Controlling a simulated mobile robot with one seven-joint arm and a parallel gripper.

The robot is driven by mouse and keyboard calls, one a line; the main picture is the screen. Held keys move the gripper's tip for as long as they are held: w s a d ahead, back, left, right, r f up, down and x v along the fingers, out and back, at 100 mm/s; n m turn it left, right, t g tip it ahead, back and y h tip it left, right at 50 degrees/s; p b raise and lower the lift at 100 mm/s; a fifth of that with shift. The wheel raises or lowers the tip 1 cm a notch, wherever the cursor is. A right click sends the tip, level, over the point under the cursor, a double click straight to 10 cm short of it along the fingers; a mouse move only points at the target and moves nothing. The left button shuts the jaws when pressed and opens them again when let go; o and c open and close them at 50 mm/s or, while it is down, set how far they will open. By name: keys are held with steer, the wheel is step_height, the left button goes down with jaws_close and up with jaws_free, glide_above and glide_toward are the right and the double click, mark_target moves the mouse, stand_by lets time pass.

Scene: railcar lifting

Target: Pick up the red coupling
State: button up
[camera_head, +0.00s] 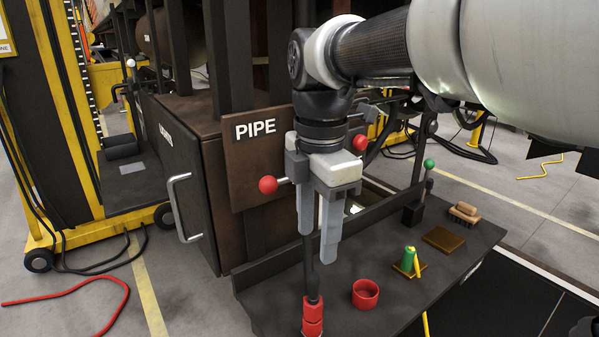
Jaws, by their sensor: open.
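A red coupling (312,318) sits at the lower end of a dark upright hose or rod, at the front left of the dark shelf (400,318). The picture's bottom edge cuts it off. A separate red open-topped ring or cup (365,294) stands upright on the shelf to its right. I cannot tell for certain which one the task means. My gripper (318,248) points down above the shelf, with its two grey fingers apart and nothing between them. It is above both red pieces and touches neither.
A PIPE-marked panel (255,150) with red knobs (268,185) stands close behind my gripper. A metal handle (178,210) juts out at left.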

mark_target(312, 284)
steer(key=shift+n, duration=0.9)
steer(key=f, duration=1.2)
steer(key=shift+w+a+b, duration=0.2)
steer(key=shift+w+b, duration=0.15)
steer(key=shift+s+d+f, duration=0.1)
steer(key=shift+d+f, duration=0.05)
steer(key=shift+f, duration=2.6)
steer(key=shift+r, duration=0.1)
jaws_close()
